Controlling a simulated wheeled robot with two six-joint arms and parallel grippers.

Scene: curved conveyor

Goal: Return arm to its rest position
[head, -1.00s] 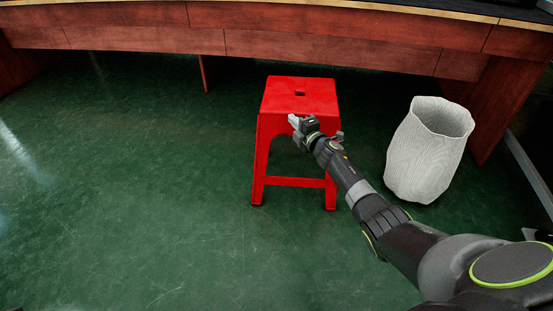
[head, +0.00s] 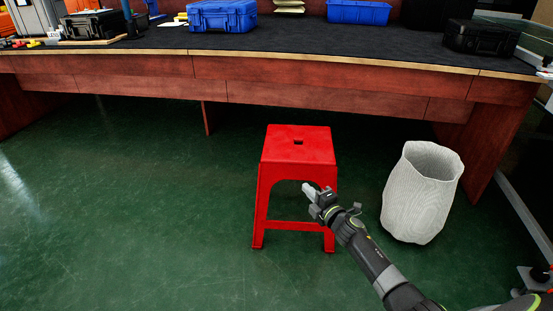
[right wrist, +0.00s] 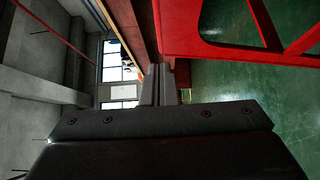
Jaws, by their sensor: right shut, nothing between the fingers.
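My right gripper (head: 314,196) is shut and empty, in front of the right legs of a red stool in the head view. The red stool (head: 298,146) stands upright on the green floor, with a small slot in its seat. In the right wrist view, the shut fingers (right wrist: 158,85) stand at the middle, and part of the red stool (right wrist: 185,30) shows sideways at the upper right. My left arm and gripper are not in view.
A pale ribbed bin (head: 420,205) stands right of the stool. Behind is a long wooden table (head: 330,92) with a dark top, holding blue containers (head: 222,16), a black case (head: 480,37) and other items. The floor (head: 130,220) left of the stool is clear.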

